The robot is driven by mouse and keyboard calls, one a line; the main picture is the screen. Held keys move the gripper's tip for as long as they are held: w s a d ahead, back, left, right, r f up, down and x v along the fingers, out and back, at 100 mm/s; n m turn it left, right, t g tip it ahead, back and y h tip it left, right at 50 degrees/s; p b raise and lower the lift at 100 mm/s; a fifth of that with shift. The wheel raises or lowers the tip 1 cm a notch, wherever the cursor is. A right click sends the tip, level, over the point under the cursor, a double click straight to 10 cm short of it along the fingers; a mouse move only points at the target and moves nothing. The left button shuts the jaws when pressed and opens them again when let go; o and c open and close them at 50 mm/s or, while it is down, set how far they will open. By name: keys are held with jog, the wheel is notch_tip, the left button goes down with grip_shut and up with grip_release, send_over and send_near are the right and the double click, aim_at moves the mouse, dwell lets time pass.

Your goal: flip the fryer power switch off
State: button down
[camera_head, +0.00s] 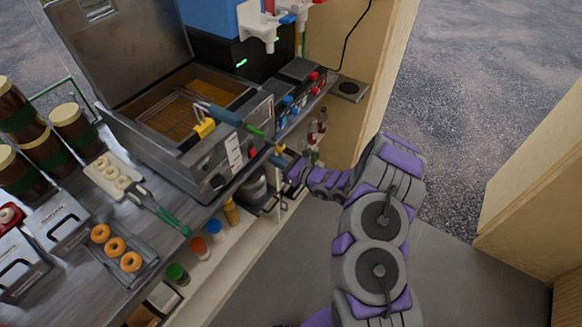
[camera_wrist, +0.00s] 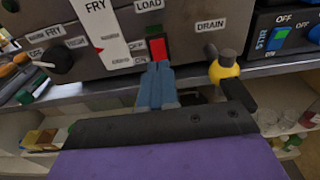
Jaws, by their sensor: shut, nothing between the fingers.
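The fryer (camera_head: 205,172) stands on the counter with its lid raised and golden oil inside. In the wrist view its steel front panel (camera_wrist: 185,45) fills the top. A small red switch (camera_wrist: 157,47) sits on this panel below the LOAD label, with an ON label beside its lower end. My gripper (camera_wrist: 157,68) is shut and empty, its blue fingertips right at the switch's lower end. I cannot tell whether they touch it.
A yellow-and-black drain handle (camera_wrist: 226,70) sticks out just right of my fingers. A black knob (camera_wrist: 56,60) is at the left. Doughnuts (camera_head: 115,246) and jars stand left on the counter (camera_head: 75,265).

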jog(key=w+d+v, duration=0.1)
jog(key=v, duration=0.6)
jog(key=s+a+r+n+g+y, duration=0.25)
jog(key=s+a+r+n, duration=0.2)
jog(key=r, duration=0.25)
jog(key=s+a+r+n+g+y, duration=0.1)
jog(key=s+a+r+n+g, duration=0.25)
jog(key=a+r, duration=0.3)
jog(key=s+a+r+n+g+h, duration=0.25)
jog(key=s+r+n+g, duration=0.6)
jog(key=s, duration=0.45)
jog(key=s+d+r+n+h, duration=0.1)
jog(key=s+d+n+h, duration=0.2)
jog(key=s, duration=0.4)
jog(key=s+d+r+n+h, duration=0.1)
jog(key=s+d+n+h, duration=0.1)
jog(key=s+n+h, duration=0.35)
jog(key=s+d+t+h, duration=0.1)
jog(key=s+d+h, duration=0.2)
jog(key=s+d, duration=0.2)
jog(key=s+d+t+h, duration=0.1)
jog(key=s+d+h, duration=0.2)
jog(key=d, duration=0.8)
jog(key=s+r+p, duration=0.1)
jog(key=s, duration=0.1)
jog(key=shift+s+n, duration=0.3)
jog(key=shift+s, duration=0.05)
